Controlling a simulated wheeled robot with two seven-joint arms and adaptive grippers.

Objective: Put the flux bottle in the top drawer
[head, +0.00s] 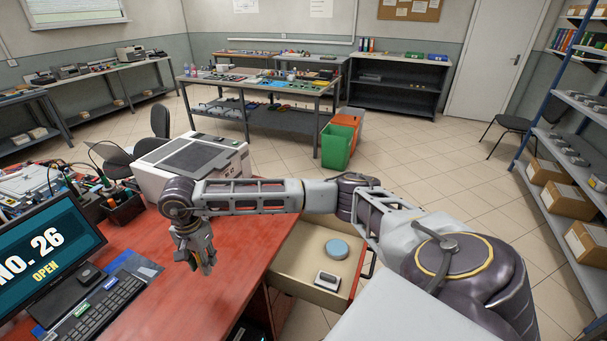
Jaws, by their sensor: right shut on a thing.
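My right gripper (205,262) hangs fingers down over the red desk, left of the open drawer. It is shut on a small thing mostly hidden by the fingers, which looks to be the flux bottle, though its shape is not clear. The top drawer (289,274) is pulled out at the desk's right side, partly behind my right arm. A round blue tin (337,249) and a small white and dark item (327,280) lie in it. My left gripper is not in view.
The red desk (185,305) holds a monitor (45,255), a keyboard (105,300), a dark tool holder (122,208) and a white printer-like machine (190,165) at its back. The desk's front middle is clear. A green bin (337,146) stands farther off.

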